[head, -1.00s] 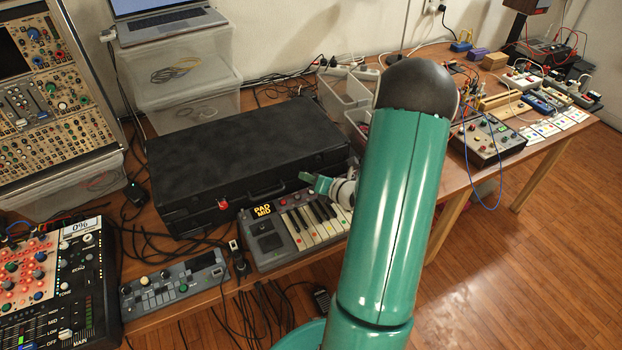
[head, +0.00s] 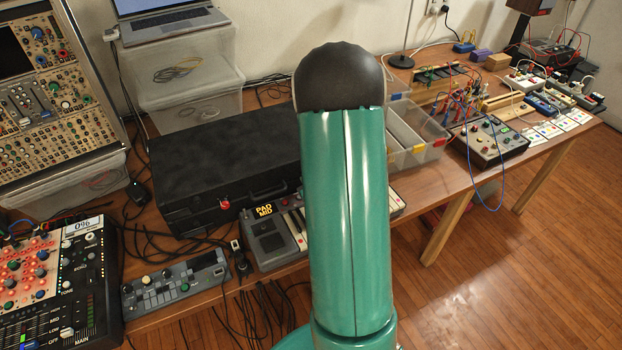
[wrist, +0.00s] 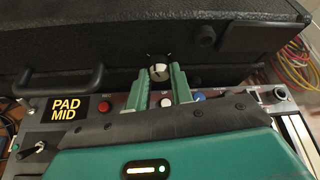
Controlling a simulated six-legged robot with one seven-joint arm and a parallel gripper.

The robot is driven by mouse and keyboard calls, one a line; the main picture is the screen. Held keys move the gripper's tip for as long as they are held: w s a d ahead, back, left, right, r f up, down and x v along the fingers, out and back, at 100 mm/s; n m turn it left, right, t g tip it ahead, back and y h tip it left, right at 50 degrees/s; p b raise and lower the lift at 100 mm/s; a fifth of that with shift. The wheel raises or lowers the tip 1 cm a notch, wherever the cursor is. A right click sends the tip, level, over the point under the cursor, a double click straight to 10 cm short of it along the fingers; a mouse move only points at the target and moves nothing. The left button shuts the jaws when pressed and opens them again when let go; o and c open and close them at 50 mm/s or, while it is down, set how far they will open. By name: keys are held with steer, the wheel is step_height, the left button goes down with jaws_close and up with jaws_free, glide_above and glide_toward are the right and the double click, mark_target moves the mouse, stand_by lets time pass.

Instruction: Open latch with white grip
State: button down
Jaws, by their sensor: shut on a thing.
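The black case (head: 225,160) lies closed on the bench behind a small keyboard, and its front face fills the top of the wrist view. The white grip (wrist: 159,71) is a round, pale knob with a dark line across it, low on that front face. My gripper (wrist: 160,76) has its two green fingers on either side of the white grip, shut on it. In the head view my arm hides the gripper and the white grip. A red grip (head: 224,203) shows on the case front further left.
A case handle (wrist: 65,80) is left of my gripper. The keyboard with the PAD MID display (wrist: 67,108) sits close below my gripper. A clear divided bin (head: 415,140) stands right of my arm. A laptop (head: 170,18) sits on clear boxes behind.

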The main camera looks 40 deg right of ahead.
steer(key=shift+w+a+n+h, duration=0.1)
steer(key=shift+a+n+h, duration=0.05)
steer(key=shift+n+h, duration=0.5)
steer(key=c, duration=1.2)
jaws_free()
steer(key=shift+c, duration=0.2)
